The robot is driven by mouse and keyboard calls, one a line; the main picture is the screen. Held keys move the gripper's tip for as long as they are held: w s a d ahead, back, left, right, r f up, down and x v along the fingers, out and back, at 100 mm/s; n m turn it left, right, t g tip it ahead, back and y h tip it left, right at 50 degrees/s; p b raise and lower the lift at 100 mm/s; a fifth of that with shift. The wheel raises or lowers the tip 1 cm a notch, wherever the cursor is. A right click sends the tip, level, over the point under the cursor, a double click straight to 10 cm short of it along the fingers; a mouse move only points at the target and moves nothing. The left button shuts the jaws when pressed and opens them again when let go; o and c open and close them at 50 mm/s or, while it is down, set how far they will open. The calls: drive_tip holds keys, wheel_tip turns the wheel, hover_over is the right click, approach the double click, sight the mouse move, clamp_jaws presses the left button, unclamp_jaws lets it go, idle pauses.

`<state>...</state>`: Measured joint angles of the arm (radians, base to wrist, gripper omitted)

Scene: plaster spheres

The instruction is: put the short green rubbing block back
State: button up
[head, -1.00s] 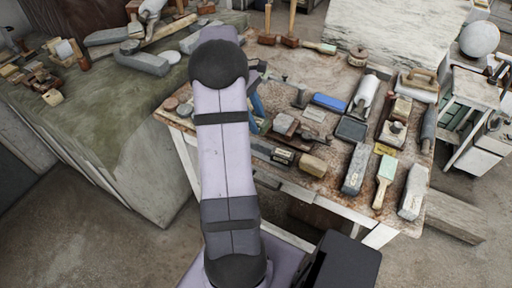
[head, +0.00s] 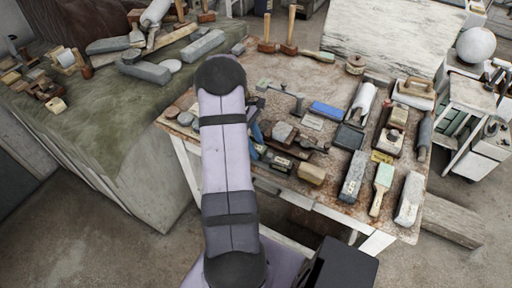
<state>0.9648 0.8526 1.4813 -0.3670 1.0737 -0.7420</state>
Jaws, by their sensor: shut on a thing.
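My arm rises through the middle of the head view and hides part of the worktable (head: 300,72) behind it. A blue and dark piece shows just right of my arm, low over the table's left part; it seems to belong to my wrist or gripper. My fingertips are hidden, and so is anything between them. I cannot make out a short green rubbing block. Long grey blocks stand near the table's front right, one on the left (head: 353,174) and a paler one on the right (head: 409,198). A brush with a pale green part (head: 383,180) lies between them.
A blue block (head: 327,110), a dark tray (head: 348,137), a wooden block (head: 312,173) and several tools crowd the table. Hammers (head: 266,46) stand at its back left. A green-covered bench (head: 100,125) is on the left. Bare tabletop shows toward the back middle.

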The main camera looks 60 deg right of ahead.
drive_tip(key=shift+f, duration=0.7)
drive_tip(key=shift+f, duration=0.1)
drive_tip(key=o, duration=1.1)
drive_tip(key=b+v, duration=0.3)
drive_tip(key=v, duration=0.9)
